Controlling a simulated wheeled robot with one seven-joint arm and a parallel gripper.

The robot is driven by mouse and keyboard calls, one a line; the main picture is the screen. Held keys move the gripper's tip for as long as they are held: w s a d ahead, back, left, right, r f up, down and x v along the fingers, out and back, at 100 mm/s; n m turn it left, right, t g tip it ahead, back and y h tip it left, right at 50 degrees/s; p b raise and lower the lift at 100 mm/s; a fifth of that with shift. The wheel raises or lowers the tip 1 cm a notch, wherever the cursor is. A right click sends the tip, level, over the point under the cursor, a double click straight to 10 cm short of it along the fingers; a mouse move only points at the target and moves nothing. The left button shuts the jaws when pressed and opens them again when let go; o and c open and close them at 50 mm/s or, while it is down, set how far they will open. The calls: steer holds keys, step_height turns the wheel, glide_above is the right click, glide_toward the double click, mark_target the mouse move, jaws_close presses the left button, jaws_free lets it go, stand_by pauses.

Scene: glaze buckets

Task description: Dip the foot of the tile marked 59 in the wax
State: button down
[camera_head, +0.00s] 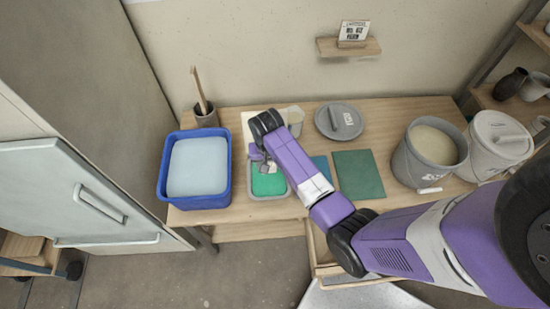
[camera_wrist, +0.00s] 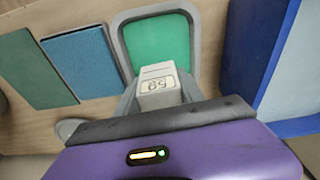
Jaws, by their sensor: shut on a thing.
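The pale tile (camera_wrist: 158,78) shows the number 59, upside down in the wrist view. My gripper (camera_wrist: 158,98) is shut on it; in the head view my gripper (camera_head: 262,160) is at the far end of my purple arm. A grey tray (camera_wrist: 201,40) with a smooth green fill (camera_wrist: 160,42), which looks like the wax, lies under and beyond the tile. In the head view the green fill (camera_head: 268,184) is partly hidden behind my gripper. I cannot tell whether the tile's foot touches the green surface.
A blue tub (camera_head: 225,176) with pale blue content stands left of the tray. A blue mat (camera_head: 321,168) and a green mat (camera_head: 358,174) lie to the right. A grey lid (camera_head: 325,124) lies behind them. An open bucket (camera_head: 407,168) and a lidded bucket (camera_head: 490,150) stand further right.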

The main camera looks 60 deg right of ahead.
steer(key=shift+w+d+m, duration=0.15)
steer(key=shift+w+m, duration=0.05)
steer(key=shift+m, duration=0.1)
steer(key=shift+w+f+b, duration=0.1)
steer(key=shift+f+b, duration=0.3)
steer(key=shift+f, duration=0.05)
step_height(320, 180, down, 3)
steer(key=b, duration=0.3)
steer(key=shift+f+b, duration=0.1)
steer(key=shift+b, duration=0.25)
steer(key=shift+r+p, duration=0.35)
steer(key=shift+p, duration=0.2)
steer(key=shift+f, duration=0.15)
steer(key=shift+f+b, duration=0.45)
steer(key=shift+f, duration=0.35)
steer(key=shift+f, duration=0.2)
steer(key=shift+f+b, duration=0.3)
steer(key=shift+f, duration=0.05)
steer(key=shift+f, duration=0.45)
